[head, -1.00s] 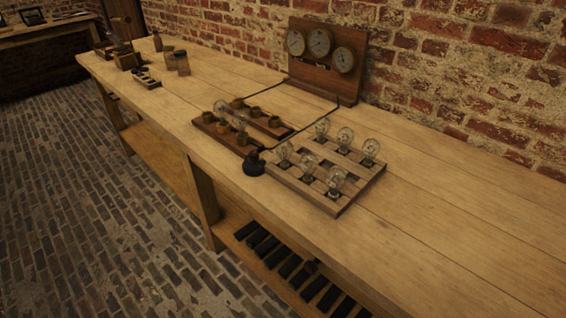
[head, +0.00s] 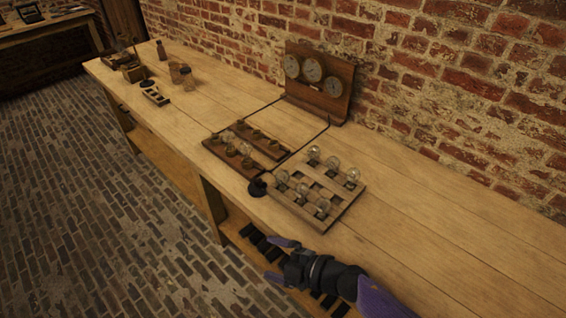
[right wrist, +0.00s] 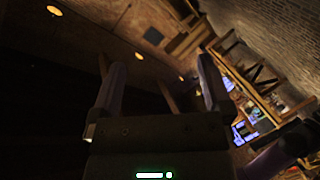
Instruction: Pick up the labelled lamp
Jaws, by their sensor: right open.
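Several clear glass lamps, one of them at the near corner (head: 322,205), stand in a pale wooden rack (head: 344,211) on the long bench. No label can be made out on any lamp at this size. My right gripper (head: 279,260) is low at the bench's front edge, nearer to me than the rack and apart from the lamps. It is open and empty. In the right wrist view my right gripper's fingers (right wrist: 162,62) stand apart with only the dim room beyond. My left gripper is not in view.
A dark socket board (head: 240,165) lies left of the rack, with a black knob-like piece (head: 258,188) between them. A gauge panel (head: 332,95) stands behind, against the brick wall. Small jars (head: 186,80) stand farther left. The bench (head: 440,220) is bare at right.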

